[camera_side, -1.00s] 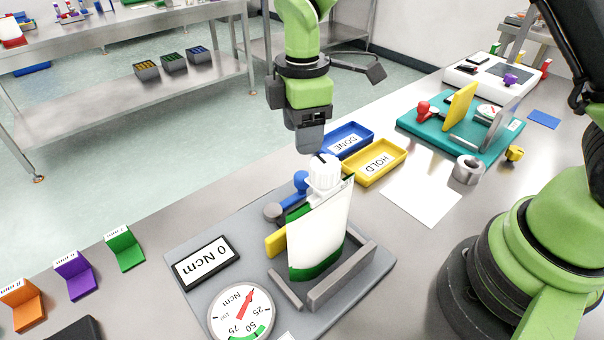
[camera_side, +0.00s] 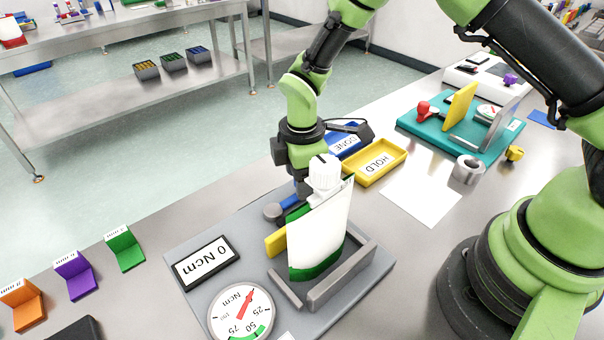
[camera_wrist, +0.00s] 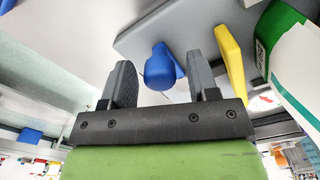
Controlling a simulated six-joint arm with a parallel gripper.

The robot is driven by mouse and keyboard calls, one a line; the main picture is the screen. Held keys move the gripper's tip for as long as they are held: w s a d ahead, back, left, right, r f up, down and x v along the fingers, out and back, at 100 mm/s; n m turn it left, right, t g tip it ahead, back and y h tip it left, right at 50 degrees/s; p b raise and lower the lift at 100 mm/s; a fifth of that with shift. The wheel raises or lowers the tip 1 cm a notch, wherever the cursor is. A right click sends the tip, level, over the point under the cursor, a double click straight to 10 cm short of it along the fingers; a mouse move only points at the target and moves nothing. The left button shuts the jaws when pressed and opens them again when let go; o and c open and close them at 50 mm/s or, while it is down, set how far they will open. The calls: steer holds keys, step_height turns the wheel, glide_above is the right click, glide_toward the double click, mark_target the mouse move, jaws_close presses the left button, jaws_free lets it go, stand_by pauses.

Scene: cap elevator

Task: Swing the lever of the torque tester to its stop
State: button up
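The torque tester has a grey base plate (camera_side: 205,248), a dial (camera_side: 240,312) and a display (camera_side: 207,263) reading 0 Ncm. Its blue lever (camera_side: 289,202) sits behind a white and green pouch (camera_side: 318,238) with a white cap (camera_side: 324,172), standing upright beside a yellow plate (camera_side: 276,242). My gripper (camera_side: 301,188) is low behind the pouch and hides the lever's knob in the side view. In the wrist view, my gripper (camera_wrist: 162,82) is open. The blue knob (camera_wrist: 159,68) shows between its two fingers, closer to the right one; contact cannot be told.
A grey rail (camera_side: 340,277) stands in front of the pouch. The yellow HOLD tray (camera_side: 375,163) and blue DONE tray (camera_side: 346,141) lie behind. A teal fixture (camera_side: 480,140) is at the back right. Green, purple and orange holders (camera_side: 74,277) stand at the left.

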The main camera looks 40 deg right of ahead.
jaws_close()
steer(key=shift+w, duration=0.15)
steer(key=w+n, duration=0.1)
steer(key=n, duration=0.1)
steer(key=w+n, duration=0.1)
steer(key=shift+a+n, duration=0.2)
steer(key=shift+n, duration=0.2)
steer(key=n, duration=0.1)
steer(key=w+n, duration=0.1)
steer(key=shift+w+a+n, duration=0.15)
steer(key=shift+a+n, duration=0.15)
steer(key=shift+a, duration=0.05)
steer(key=n, duration=0.1)
steer(key=w+a+n, duration=0.1)
steer(key=n, duration=0.1)
steer(key=shift+w+a, duration=0.1)
steer(key=shift+w, duration=0.1)
steer(key=shift+w+a+n, duration=0.2)
steer(key=shift+a+n, duration=0.05)
steer(key=shift+n, duration=0.4)
steer(key=shift+w+a+n, duration=0.15)
steer(key=shift+a+n, duration=0.1)
steer(key=shift+n, duration=0.4)
steer(key=shift+a, duration=0.1)
steer(key=shift+o, duration=0.5)
jaws_free()
